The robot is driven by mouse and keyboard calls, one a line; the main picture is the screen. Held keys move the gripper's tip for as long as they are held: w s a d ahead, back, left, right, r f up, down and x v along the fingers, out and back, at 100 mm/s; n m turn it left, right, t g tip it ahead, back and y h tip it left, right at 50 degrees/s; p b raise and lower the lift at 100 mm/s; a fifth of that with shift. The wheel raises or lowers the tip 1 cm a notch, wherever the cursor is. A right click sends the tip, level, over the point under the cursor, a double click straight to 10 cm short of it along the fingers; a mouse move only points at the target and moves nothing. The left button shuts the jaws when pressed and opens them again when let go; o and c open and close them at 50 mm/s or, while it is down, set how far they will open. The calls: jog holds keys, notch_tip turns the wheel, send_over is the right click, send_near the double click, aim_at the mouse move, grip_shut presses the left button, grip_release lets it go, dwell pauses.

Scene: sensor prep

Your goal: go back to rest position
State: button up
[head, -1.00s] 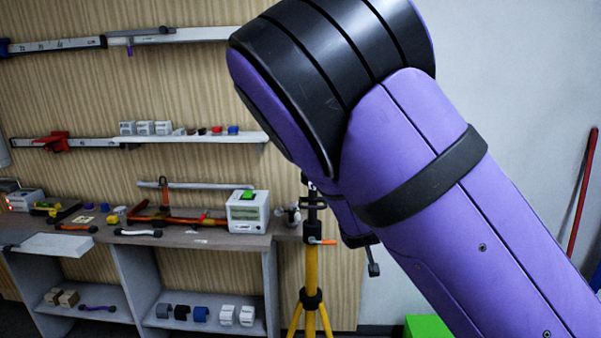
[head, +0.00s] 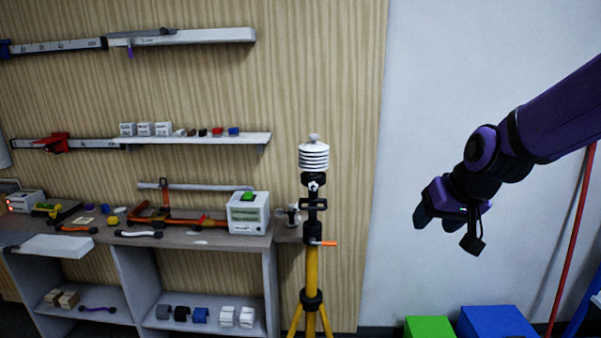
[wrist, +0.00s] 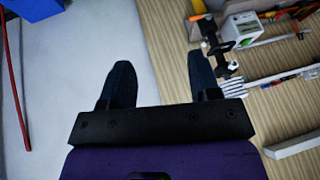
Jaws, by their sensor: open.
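My gripper (head: 437,218) is at the right in the head view, in the air before the pale wall, with its dark fingers pointing down and left. In the wrist view its two fingers (wrist: 160,85) stand wide apart with nothing between them. A white ribbed sensor (head: 314,157) sits upright on top of a yellow tripod (head: 312,265) with a black head. My gripper is well to the right of the sensor and apart from it. The sensor also shows in the wrist view (wrist: 233,87), partly hidden behind the right finger.
A workbench (head: 180,238) at the left holds tools and a white box (head: 248,212) with a green top. Wall shelves (head: 195,138) hang above it. A green box (head: 429,327) and a blue box (head: 495,322) stand low at the right. A red pole (head: 573,240) leans at the far right.

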jog(key=s+d+r, duration=0.1)
jog(key=s+r, duration=0.2)
jog(key=s, duration=0.4)
jog(key=s+d+r+h, duration=0.1)
jog(key=s+d+r, duration=0.1)
jog(key=s, duration=0.4)
jog(key=s+d+r+h, duration=0.1)
jog(key=s+r, duration=0.2)
jog(key=s, duration=0.4)
jog(key=shift+s+d+r, duration=0.3)
jog(key=shift+s+r, duration=0.05)
jog(key=shift+r, duration=0.05)
